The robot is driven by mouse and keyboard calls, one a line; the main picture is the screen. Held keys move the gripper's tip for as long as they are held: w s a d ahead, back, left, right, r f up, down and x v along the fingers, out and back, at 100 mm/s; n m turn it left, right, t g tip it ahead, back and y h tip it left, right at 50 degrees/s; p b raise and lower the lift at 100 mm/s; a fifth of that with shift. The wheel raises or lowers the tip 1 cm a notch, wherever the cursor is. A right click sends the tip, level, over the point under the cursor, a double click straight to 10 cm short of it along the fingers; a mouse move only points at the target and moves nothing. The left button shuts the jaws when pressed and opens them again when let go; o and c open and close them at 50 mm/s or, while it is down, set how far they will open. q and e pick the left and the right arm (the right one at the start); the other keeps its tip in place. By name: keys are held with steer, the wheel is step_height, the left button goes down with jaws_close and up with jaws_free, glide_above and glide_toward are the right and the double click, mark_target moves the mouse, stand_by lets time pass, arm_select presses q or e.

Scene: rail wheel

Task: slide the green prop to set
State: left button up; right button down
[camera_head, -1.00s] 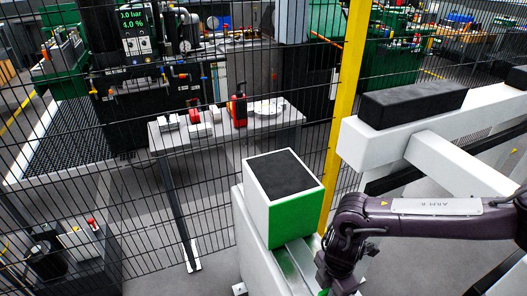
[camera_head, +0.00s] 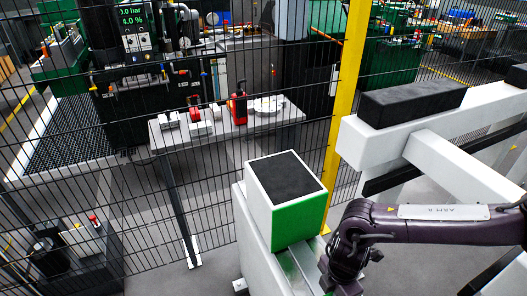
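The green prop (camera_head: 300,220) is a block with a black top pad, a white left side and a bright green face. It sits on a pale grey rail-like beam (camera_head: 258,250) at the lower middle of the head view. My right arm comes in from the right, and its wrist and gripper (camera_head: 342,278) are just below and right of the block, apart from its green face. The fingers are cut off or hidden at the bottom edge, so their opening does not show. My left gripper is not in view.
A wire mesh fence with a yellow post (camera_head: 346,100) stands behind the block. A white frame with a black pad (camera_head: 412,102) is at the right. Beyond the fence is a grey table (camera_head: 282,122) with red items. Grey floor is clear left of the beam.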

steer(key=shift+s+d+p, duration=0.25)
steer(key=shift+s+p, duration=0.1)
steer(key=shift+s, duration=0.3)
steer(key=shift+s+d+p, duration=0.2)
steer(key=shift+s+p, duration=0.15)
steer(key=shift+s, duration=0.25)
steer(key=shift+s+d+p, duration=0.25)
steer(key=shift+s+p, duration=0.1)
steer(key=shift+s, duration=0.4)
steer(key=shift+s+d+p, duration=0.35)
steer(key=shift+s+p, duration=0.2)
steer(key=shift+s, duration=0.3)
steer(key=shift+s+d+p, duration=0.35)
steer(key=shift+s+p, duration=0.1)
steer(key=shift+s, duration=0.55)
steer(key=shift+s+d+p, duration=0.35)
steer(key=shift+s+p, duration=0.05)
steer(key=shift+s, duration=0.5)
steer(key=shift+s+d+p, duration=0.35)
steer(key=shift+s, duration=0.55)
